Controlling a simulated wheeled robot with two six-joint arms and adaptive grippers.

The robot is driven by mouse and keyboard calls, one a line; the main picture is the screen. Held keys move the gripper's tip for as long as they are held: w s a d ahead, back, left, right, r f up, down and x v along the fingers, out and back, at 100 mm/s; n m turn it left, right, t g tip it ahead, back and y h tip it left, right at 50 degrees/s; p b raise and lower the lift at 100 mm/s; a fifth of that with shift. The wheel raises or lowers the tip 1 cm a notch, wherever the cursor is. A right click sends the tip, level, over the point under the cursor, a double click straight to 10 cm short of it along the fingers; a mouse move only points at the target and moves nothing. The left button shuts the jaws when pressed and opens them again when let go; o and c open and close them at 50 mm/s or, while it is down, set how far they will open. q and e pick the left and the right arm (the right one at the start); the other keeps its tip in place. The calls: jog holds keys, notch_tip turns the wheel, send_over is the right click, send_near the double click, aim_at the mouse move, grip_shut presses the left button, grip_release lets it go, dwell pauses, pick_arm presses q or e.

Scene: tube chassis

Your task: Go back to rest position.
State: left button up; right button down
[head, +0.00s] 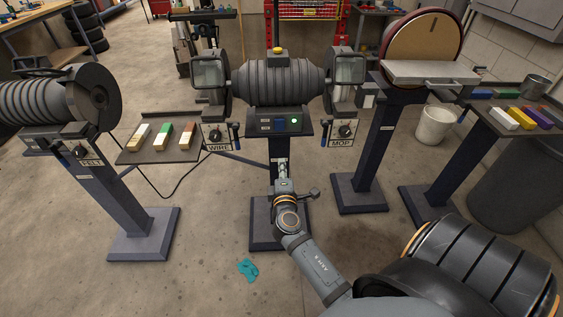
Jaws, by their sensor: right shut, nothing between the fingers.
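My right arm reaches in from the lower right, and its gripper (283,166) is shut and empty. It is in front of the middle grinder's pedestal, just below the switch panel (265,124) in the picture. I cannot tell whether the fingertips touch anything. My left gripper is not in view.
A ribbed machine (45,100) stands at left, and a disc sander (422,45) at right. A tray (130,155) holds compound bars. A white bucket (435,126) and dark bin (505,195) stand at right.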

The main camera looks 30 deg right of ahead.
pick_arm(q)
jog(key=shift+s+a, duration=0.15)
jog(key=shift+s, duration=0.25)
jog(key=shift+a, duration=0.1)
